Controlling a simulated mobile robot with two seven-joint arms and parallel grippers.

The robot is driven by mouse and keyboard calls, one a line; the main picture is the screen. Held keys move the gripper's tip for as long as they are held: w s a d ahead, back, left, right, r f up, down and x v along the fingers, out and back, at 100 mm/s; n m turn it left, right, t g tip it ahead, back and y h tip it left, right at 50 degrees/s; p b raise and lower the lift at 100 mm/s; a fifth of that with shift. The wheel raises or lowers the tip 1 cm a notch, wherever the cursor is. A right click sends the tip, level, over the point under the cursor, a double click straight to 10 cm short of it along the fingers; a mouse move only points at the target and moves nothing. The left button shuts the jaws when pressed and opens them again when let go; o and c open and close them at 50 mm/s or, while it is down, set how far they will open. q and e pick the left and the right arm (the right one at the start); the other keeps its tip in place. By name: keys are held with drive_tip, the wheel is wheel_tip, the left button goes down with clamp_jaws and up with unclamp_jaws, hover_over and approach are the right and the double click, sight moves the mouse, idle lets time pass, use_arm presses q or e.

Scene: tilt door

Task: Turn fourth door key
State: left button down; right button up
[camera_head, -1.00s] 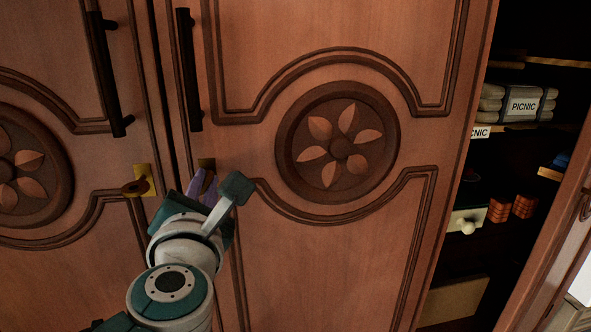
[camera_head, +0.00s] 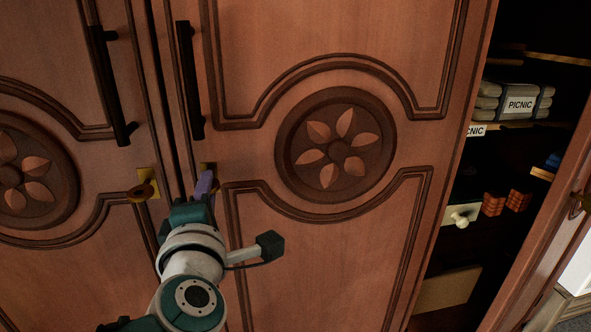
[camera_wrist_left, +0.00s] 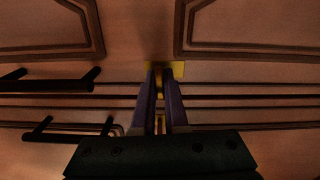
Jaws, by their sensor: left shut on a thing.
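The door (camera_head: 290,265) in the middle is closed and has a brass lock plate (camera_head: 208,168) at its left edge, mostly covered by my gripper. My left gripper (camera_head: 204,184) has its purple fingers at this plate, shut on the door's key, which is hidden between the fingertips. In the left wrist view my fingers (camera_wrist_left: 158,76) reach to the brass plate (camera_wrist_left: 178,68). The neighbouring door on the left has its own brass key (camera_head: 139,192) in a lock plate, just left of my gripper. My right gripper is not in view.
Black bar handles (camera_head: 190,80) (camera_head: 112,85) stand out from the two doors above the locks. At the right an open compartment shows shelves with a PICNIC bundle (camera_head: 518,104), and an open door (camera_head: 545,265) stands out there.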

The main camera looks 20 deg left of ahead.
use_arm(q)
drive_tip(key=shift+m, duration=0.6)
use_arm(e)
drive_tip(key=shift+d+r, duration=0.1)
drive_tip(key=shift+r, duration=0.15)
use_arm(q)
drive_tip(key=c, duration=1)
unclamp_jaws()
drive_tip(key=shift+o, duration=0.2)
